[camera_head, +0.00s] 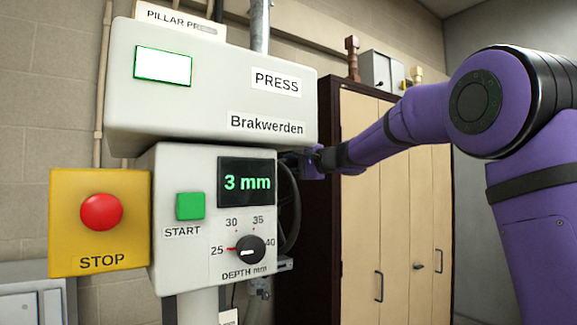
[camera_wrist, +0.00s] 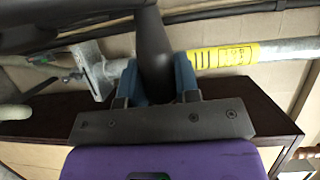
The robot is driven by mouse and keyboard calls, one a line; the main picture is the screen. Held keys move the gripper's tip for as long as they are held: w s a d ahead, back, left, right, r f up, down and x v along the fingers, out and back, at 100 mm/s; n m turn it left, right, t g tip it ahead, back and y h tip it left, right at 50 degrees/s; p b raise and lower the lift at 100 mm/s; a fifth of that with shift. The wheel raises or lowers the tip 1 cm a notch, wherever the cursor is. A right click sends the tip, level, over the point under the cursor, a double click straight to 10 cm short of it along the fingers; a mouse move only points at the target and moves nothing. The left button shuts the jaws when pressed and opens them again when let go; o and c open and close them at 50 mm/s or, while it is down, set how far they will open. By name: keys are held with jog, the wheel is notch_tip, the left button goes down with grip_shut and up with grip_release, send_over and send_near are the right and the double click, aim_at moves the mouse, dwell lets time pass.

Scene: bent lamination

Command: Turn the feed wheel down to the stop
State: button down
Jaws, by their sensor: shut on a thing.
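The feed wheel (camera_head: 291,208) is a dark rim at the right side of the press control box, mostly hidden behind it in the head view. My gripper (camera_head: 305,161) is at the upper part of the wheel, partly hidden by the box edge. In the wrist view my gripper (camera_wrist: 158,82) has its blue fingers shut on a dark rounded bar of the feed wheel (camera_wrist: 152,45). The display (camera_head: 247,183) reads 3 mm in green.
The control box has a green START button (camera_head: 190,206) and a depth knob (camera_head: 249,250) with its red mark near 25. A red STOP button (camera_head: 101,212) is at left. A tall cabinet (camera_head: 395,220) stands close behind my arm.

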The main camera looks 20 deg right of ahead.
jog(key=shift+s+d+f+n+t+y, duration=0.1)
jog(key=shift+s+d+n+t+y, duration=0.05)
jog(key=shift+s+t, duration=0.2)
jog(key=shift+s+d+f+n+t+y, duration=0.15)
jog(key=shift+s+t, duration=0.1)
jog(key=shift+s, duration=0.2)
jog(key=s+t+y, duration=0.1)
jog(key=s+n+y, duration=0.1)
jog(key=s+d+f+n+t+y, duration=0.1)
jog(key=s, duration=0.1)
jog(key=shift+d+t, duration=0.1)
jog(key=shift+t, duration=0.2)
jog(key=s+d+f, duration=0.1)
jog(key=s+f, duration=0.3)
jog(key=f, duration=0.1)
jog(key=shift+s+d+f, duration=0.2)
jog(key=shift+s+d, duration=0.05)
jog(key=shift+s, duration=0.1)
jog(key=c, duration=0.8)
grip_release()
jog(key=shift+w+a+f, duration=0.1)
jog(key=shift+w, duration=0.05)
jog(key=shift+c, duration=0.2)
jog(key=v, duration=1)
jog(key=shift+s+d, duration=0.25)
jog(key=shift+d, duration=0.1)
